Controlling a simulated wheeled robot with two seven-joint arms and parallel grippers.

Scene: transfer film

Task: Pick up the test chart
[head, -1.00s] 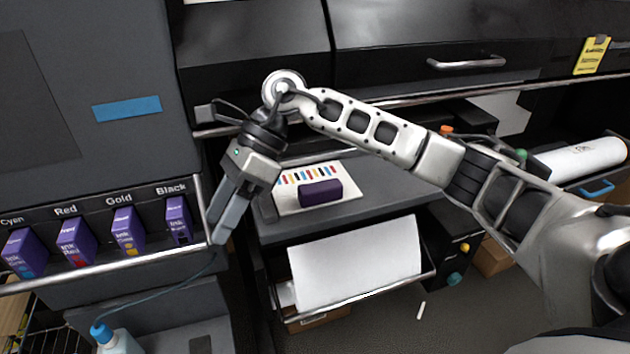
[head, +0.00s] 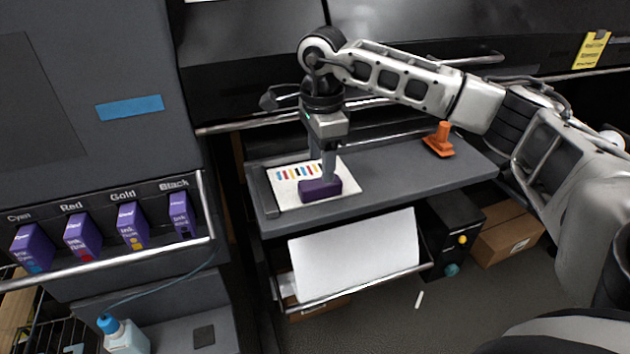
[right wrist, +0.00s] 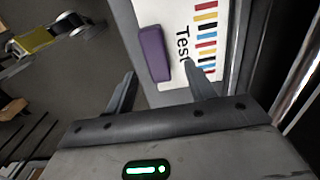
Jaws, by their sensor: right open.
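The test chart (head: 286,194) is a white sheet with a row of coloured bars, lying flat on the grey shelf in the head view. In the right wrist view the chart (right wrist: 178,16) shows the word "Test" beside the bars. A purple block (head: 312,191) lies on its front part; it also shows in the right wrist view (right wrist: 153,52). My right gripper (head: 327,176) points down over the chart, by the block, with its fingers apart (right wrist: 160,72) and nothing held. I cannot tell whether a fingertip touches the block. My left gripper is not in view.
The grey shelf (head: 410,187) holds an orange tool (head: 439,139) at right. A metal rail (head: 245,126) runs behind and above it. A large white sheet (head: 355,257) hangs below. Purple ink boxes (head: 131,226) stand in a rack at left.

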